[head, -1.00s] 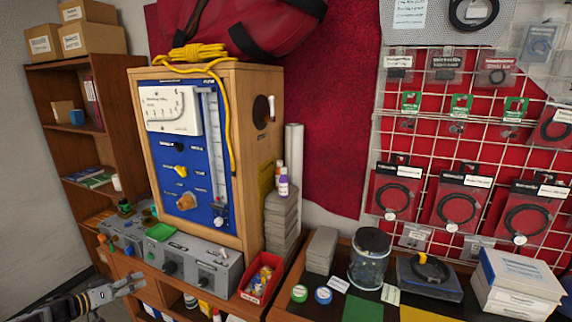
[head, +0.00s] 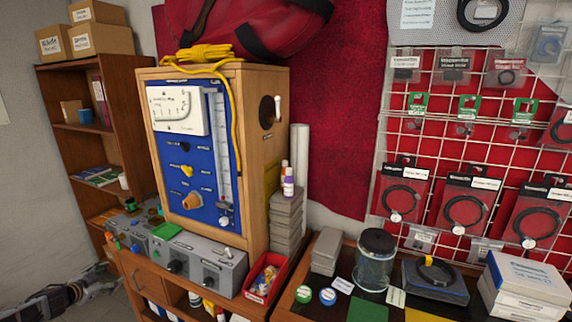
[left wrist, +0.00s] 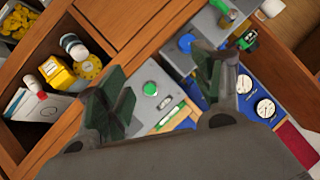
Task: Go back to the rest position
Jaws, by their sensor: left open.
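My left gripper (head: 100,281) is low at the left edge of the head view, beside the drawer front of the wooden bench. In the left wrist view its two dark green-padded fingers (left wrist: 168,92) are spread wide apart with nothing held between them. Beyond the fingers, that view shows a grey control box with a green button (left wrist: 151,89) and part of the blue panel with white gauges (left wrist: 265,107). My right gripper is not in view.
The regulator testbench, a wooden cabinet with a blue panel (head: 185,160), stands on the bench. Grey control boxes (head: 208,262) line its front edge. A red bin (head: 262,290) is at right. A brown bookcase (head: 125,95) stands behind at left. Floor shows at lower left.

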